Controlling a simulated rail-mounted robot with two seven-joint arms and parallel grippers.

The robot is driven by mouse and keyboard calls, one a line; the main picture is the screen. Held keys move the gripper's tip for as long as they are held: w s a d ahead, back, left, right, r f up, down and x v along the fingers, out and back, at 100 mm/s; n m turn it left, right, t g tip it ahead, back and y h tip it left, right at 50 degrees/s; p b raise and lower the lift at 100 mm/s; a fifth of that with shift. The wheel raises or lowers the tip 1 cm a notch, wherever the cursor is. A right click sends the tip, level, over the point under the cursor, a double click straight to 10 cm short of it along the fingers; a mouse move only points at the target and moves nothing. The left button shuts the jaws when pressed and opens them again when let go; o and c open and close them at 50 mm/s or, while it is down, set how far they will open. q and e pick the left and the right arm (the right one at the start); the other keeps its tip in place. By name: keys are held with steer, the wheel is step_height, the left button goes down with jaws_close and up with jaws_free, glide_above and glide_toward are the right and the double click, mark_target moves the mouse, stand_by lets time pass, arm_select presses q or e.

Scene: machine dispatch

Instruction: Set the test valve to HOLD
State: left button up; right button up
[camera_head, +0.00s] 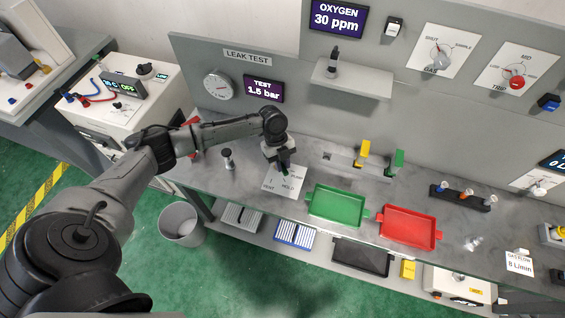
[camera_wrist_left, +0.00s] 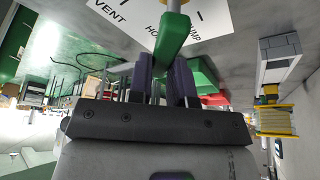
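The test valve's green handle (camera_wrist_left: 174,36) stands over a white label plate (camera_head: 287,187) on the bench, marked VENT and HOLD, with a third word partly hidden. In the left wrist view the handle covers part of the lettering between HOLD and that third word. Its exact setting is hard to tell because it stands above the plate. My left gripper (camera_head: 284,168) is over the plate. In the left wrist view its fingers (camera_wrist_left: 165,72) stand close together on both sides of the handle's near end and look shut on it. My right gripper is not in view.
A green tray (camera_head: 337,221) and a red tray (camera_head: 436,240) lie right of the plate. A black-knobbed post (camera_head: 228,158) stands to its left. Behind, the panel carries a gauge (camera_head: 218,86) and a display (camera_head: 263,90) reading TEST 1.5 bar. Yellow and green upright pieces stand behind the trays.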

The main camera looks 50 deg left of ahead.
arm_select(q)
steer(key=o, duration=0.4)
steer(key=shift+o, duration=0.2)
steer(key=v, duration=1.3)
steer(key=shift+a+r+b, duration=0.2)
steer(key=shift+r+b, duration=0.15)
steer(key=shift+b, duration=0.05)
